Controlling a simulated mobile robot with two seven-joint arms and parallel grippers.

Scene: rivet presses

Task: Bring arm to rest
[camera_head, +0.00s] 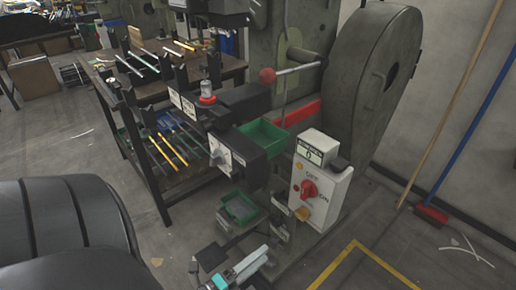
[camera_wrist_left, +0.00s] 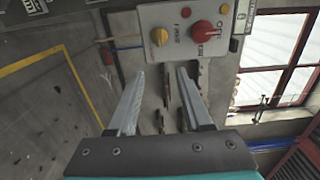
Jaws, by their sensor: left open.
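My left gripper (camera_head: 246,264) is low in the middle of the head view, in front of the press and below the white control box (camera_head: 320,185). In the left wrist view its two metal fingers (camera_wrist_left: 160,88) are spread apart with nothing between them. The control box (camera_wrist_left: 182,42), with a red knob and a yellow knob, shows beyond the fingertips in that view. The fingers look small and partly cluttered in the head view, so their exact distance from the box is hard to tell. My right gripper is not in view.
A green press (camera_head: 345,80) with a large wheel housing stands behind the box. A green bin (camera_head: 263,138) and a smaller green tray (camera_head: 239,208) are beside it. A dark workbench (camera_head: 150,92) stands at back left. Open floor (camera_head: 75,140) lies at left; a broom (camera_head: 432,213) leans at right.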

